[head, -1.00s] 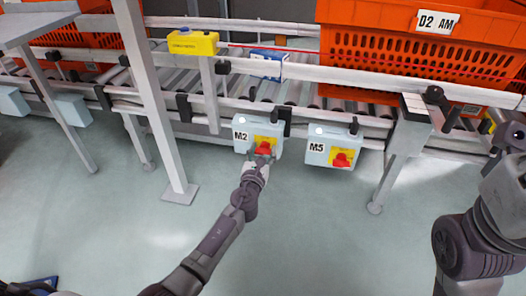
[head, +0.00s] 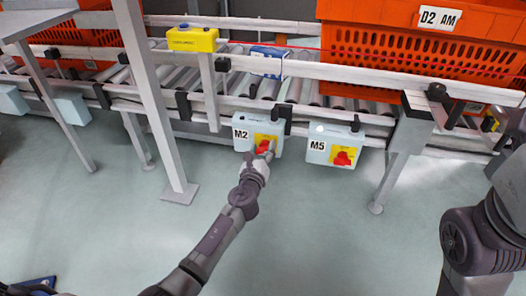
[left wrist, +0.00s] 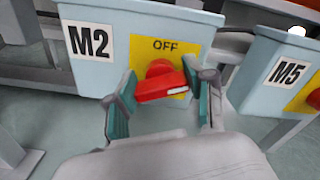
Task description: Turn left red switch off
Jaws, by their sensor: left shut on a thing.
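The left red switch (left wrist: 161,86) sits on a yellow plate on the pale blue M2 box (left wrist: 130,45). In the left wrist view, its handle lies almost level below the word OFF. My left gripper (left wrist: 163,92) is shut on this switch, with one teal-padded finger on each side. In the head view, my left gripper (head: 265,152) reaches the M2 box (head: 245,133) from below and partly covers the switch. No white light shows on top of the M2 box. My right arm is at the right edge; its gripper is not clearly in view.
The M5 box (head: 318,150) with its own red switch (head: 342,159) hangs just to the right, its white light showing. A roller conveyor rail (head: 330,112) runs behind. A yellow box (head: 192,39) and orange totes (head: 385,60) are above. The floor in front is open.

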